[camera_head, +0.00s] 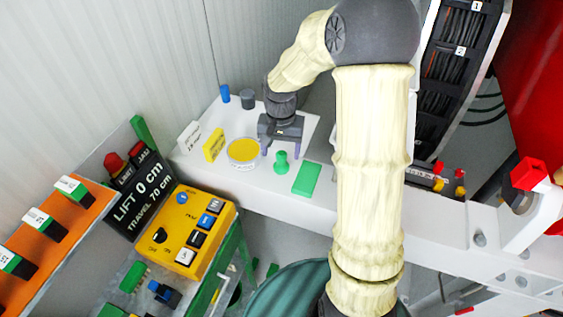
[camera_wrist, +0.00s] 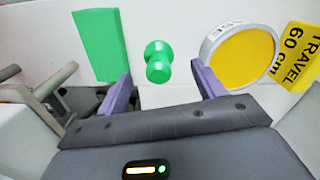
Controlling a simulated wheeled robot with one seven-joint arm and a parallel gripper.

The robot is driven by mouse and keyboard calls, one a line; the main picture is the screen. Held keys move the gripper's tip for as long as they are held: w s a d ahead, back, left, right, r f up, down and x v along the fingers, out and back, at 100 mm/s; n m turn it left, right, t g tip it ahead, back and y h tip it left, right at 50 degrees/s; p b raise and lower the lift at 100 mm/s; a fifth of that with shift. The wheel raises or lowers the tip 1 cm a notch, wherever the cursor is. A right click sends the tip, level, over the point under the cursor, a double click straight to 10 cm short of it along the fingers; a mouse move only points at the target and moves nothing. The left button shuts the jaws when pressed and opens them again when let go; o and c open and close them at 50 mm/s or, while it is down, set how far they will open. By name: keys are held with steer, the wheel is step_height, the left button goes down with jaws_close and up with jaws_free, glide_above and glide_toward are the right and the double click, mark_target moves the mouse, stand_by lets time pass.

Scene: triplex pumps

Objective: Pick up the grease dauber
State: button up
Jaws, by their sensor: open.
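A small green knobbed piece, which I take for the grease dauber (camera_head: 281,163), stands on the white ledge (camera_head: 247,184). In the wrist view the dauber (camera_wrist: 157,62) shows its round head and lies between the lines of my two purple-grey fingers. My gripper (camera_head: 280,150) is open and empty, with its fingers just behind and above the dauber in the head view. It also shows in the wrist view (camera_wrist: 162,74), with a finger on each side. I cannot tell how much height separates the fingertips from the dauber.
A round tin with yellow contents (camera_head: 243,151) stands left of the dauber and close to one finger. A green flat block (camera_head: 307,179) lies to the right. Yellow (camera_head: 214,145) and white (camera_head: 189,137) signs, a blue cylinder (camera_head: 225,93) and a grey cylinder (camera_head: 248,99) stand farther back.

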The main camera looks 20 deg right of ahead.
mark_target(281, 162)
step_height(281, 162, down, 4)
steer(key=shift+s+f+p, duration=0.1)
steer(key=shift+s+p, duration=0.05)
steer(key=shift+p, duration=0.55)
steer(key=shift+f, duration=0.5)
steer(key=shift+d, duration=0.1)
steer(key=shift+c, duration=0.4)
steer(key=c, duration=1)
